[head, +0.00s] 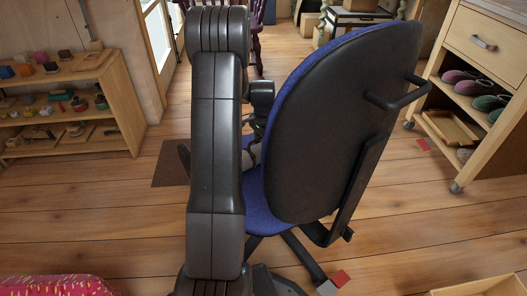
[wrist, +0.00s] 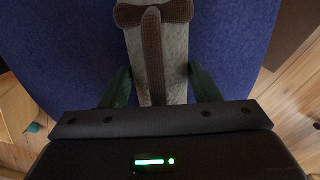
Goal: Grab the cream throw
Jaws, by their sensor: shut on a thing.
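The cream throw (wrist: 176,58) shows in the wrist view as a narrow greyish-cream roll with a brown strap along it and a brown band across its far end. It lies over the blue seat of an office chair (wrist: 75,45). My gripper (wrist: 158,78) has its dark green fingers on both sides of the roll, shut on it. In the head view a small pale part of the throw (head: 251,152) shows beside my arm, at the chair (head: 335,125); my arm and the backrest hide the rest. I cannot tell whether the throw touches the seat.
The chair's tall black backrest and its rear bar stand close to the right of my arm. A low shelf (head: 55,108) with small objects stands at left, a wheeled cabinet (head: 478,85) with slippers at right. A red-and-white block (head: 338,280) lies near the chair base.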

